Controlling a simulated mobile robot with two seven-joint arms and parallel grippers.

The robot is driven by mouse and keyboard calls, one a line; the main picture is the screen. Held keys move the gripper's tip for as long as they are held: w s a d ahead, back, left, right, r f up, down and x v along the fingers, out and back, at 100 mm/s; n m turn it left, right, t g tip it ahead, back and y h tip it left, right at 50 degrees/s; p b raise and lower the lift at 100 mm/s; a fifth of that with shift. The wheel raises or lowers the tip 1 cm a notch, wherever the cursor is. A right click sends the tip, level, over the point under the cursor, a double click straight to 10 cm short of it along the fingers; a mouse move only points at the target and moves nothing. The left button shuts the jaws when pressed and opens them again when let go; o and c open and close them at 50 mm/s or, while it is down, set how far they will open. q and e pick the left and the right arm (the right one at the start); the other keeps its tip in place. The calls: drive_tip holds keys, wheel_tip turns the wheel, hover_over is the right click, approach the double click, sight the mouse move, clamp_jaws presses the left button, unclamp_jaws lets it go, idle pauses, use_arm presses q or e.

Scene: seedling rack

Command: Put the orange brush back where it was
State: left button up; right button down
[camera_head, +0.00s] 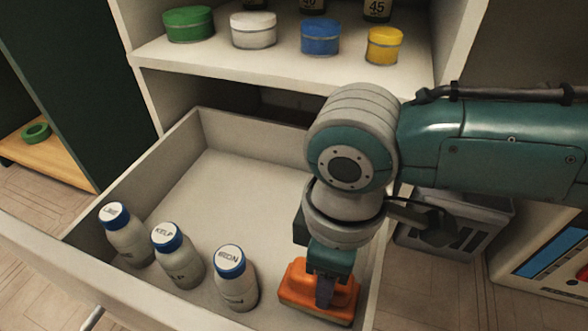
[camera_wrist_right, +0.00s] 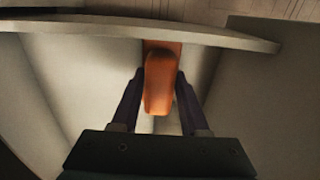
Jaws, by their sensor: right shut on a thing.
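The orange brush (camera_head: 334,297) is at the front right corner of the open drawer (camera_head: 190,145), to the right of the bottles. My right gripper (camera_head: 325,290) points down at it and is shut on its raised handle. In the right wrist view the two fingertips of my right gripper (camera_wrist_right: 159,82) lie on either side of the handle of the orange brush (camera_wrist_right: 159,88). I cannot tell whether the brush rests on the drawer floor or hangs just above it. My left gripper is not in view.
Three white bottles with blue caps, one labelled KELP (camera_head: 177,255), stand along the drawer's front. Green (camera_head: 189,26), white (camera_head: 254,32), blue (camera_head: 320,40) and yellow (camera_head: 384,47) tins stand on the shelf above. The drawer's back left is bare. A grey bin (camera_head: 455,225) stands right of the drawer.

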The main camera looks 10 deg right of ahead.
wheel_tip(320, 180, down, 2)
drive_tip(key=shift+f+b, duration=0.25)
drive_tip(key=shift+b, duration=0.3)
drive_tip(key=shift+r, duration=0.15)
drive_tip(key=shift+f, duration=0.2)
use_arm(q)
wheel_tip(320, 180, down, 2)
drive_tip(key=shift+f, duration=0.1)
use_arm(e)
drive_tip(key=shift+c, duration=2.1)
unclamp_jaws()
wheel_tip(320, 180, up, 12)
drive_tip(key=p, duration=1)
drive_tip(key=shift+r, duration=0.25)
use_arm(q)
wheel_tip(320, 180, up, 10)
